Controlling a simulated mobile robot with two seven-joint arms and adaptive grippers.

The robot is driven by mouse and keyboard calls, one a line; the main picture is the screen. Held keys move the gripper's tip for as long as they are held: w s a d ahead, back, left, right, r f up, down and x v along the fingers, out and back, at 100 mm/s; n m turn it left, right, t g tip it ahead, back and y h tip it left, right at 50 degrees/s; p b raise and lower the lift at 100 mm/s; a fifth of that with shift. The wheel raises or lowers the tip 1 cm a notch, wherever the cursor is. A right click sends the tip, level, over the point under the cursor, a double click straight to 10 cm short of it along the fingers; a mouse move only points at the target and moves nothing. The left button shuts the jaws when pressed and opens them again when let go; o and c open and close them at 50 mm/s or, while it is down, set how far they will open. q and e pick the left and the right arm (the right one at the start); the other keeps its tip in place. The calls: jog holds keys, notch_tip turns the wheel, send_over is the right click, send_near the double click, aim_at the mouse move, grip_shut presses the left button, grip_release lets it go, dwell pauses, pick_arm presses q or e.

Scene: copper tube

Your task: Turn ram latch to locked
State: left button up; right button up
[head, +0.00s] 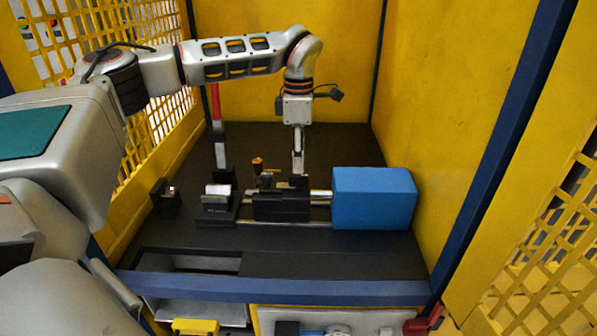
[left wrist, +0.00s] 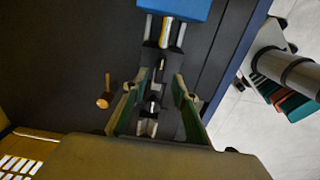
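In the left wrist view my left gripper (left wrist: 160,88) is open. Its two fingers stand apart on either side of the narrow dark mechanism (left wrist: 155,102); I cannot tell whether they touch it. A small upright brass-coloured knob (head: 257,164) stands behind the carriage. It also shows in the left wrist view (left wrist: 103,101), left of and outside the fingers. Which part is the ram latch, and its position, I cannot make out. My right gripper is not in view.
The blue block (head: 374,198) is at the right end of the black bench (head: 330,262). A dark cradle (head: 218,212) and a small black block (head: 165,198) stand left of the carriage. A red-handled upright post (head: 219,140) rises behind. Yellow walls enclose the bench.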

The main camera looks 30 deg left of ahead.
aim_at(298, 175)
pick_arm(q)
notch_tip(298, 175, up, 7)
jog(key=shift+f, duration=0.2)
dwell(0.6)
